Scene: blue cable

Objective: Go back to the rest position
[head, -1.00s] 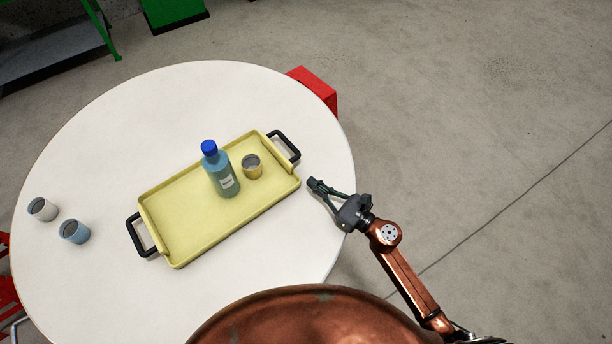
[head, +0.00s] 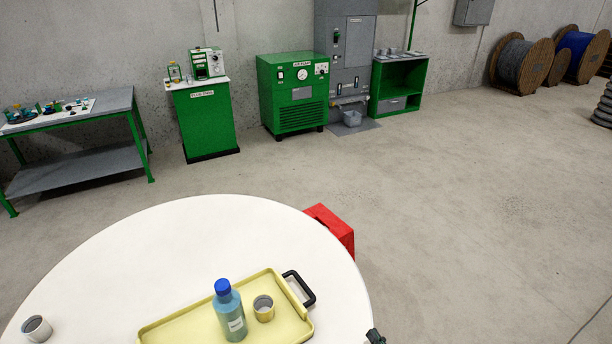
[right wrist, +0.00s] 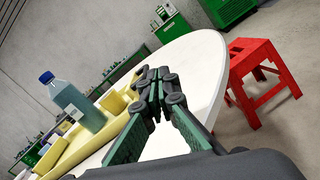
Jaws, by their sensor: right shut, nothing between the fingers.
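My right gripper (right wrist: 158,90) is shut with nothing in it, over the white round table (right wrist: 190,65) near its edge. In the head view only a small dark tip of it (head: 375,336) shows at the bottom, at the table's right edge. The yellow tray (head: 185,328) with black handles lies on the table, left of the gripper. A bottle with a blue cap (head: 230,312) and a yellow cup (head: 263,308) stand upright on the tray. In the right wrist view the bottle (right wrist: 75,100) is to the left, apart from the gripper. My left gripper is not in view.
A red stool (head: 333,230) is beside the table's far right edge. Green cabinets (head: 207,122) and a workbench (head: 75,112) stand along the wall. Cable drums (head: 518,64) are at the far right.

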